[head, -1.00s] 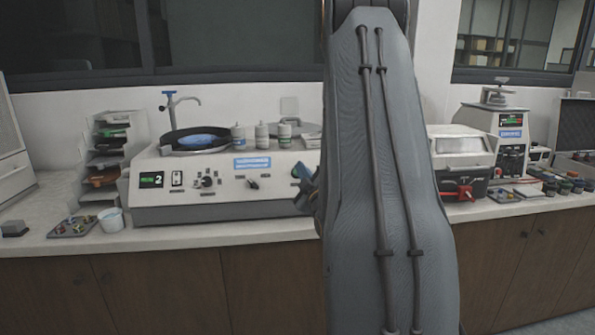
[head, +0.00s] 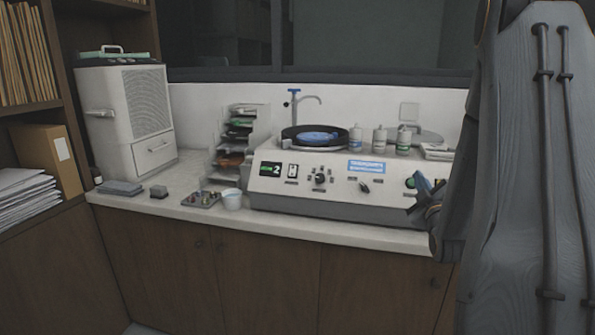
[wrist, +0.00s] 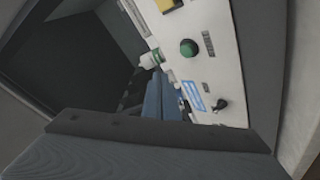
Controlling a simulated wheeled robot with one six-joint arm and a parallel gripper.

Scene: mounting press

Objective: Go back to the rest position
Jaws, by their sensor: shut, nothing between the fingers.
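My gripper (head: 424,190) shows at the right of the head view, partly hidden behind my grey arm. Its blue fingers are shut and empty, in front of the right end of the white polishing machine (head: 300,196), by its green button (head: 410,183). In the wrist view the shut fingers (wrist: 160,84) point at the machine's tilted panel (wrist: 222,75), with the green button (wrist: 189,47) close by. I cannot tell the exact gap.
On the counter stand a white cabinet unit (head: 125,118), a tray rack (head: 240,138), a small parts tray (head: 201,200) and a white cup (head: 231,199). Several bottles (head: 379,139) stand on the machine. A shelf (head: 30,115) is at the left. The counter's front edge (head: 300,234) is clear.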

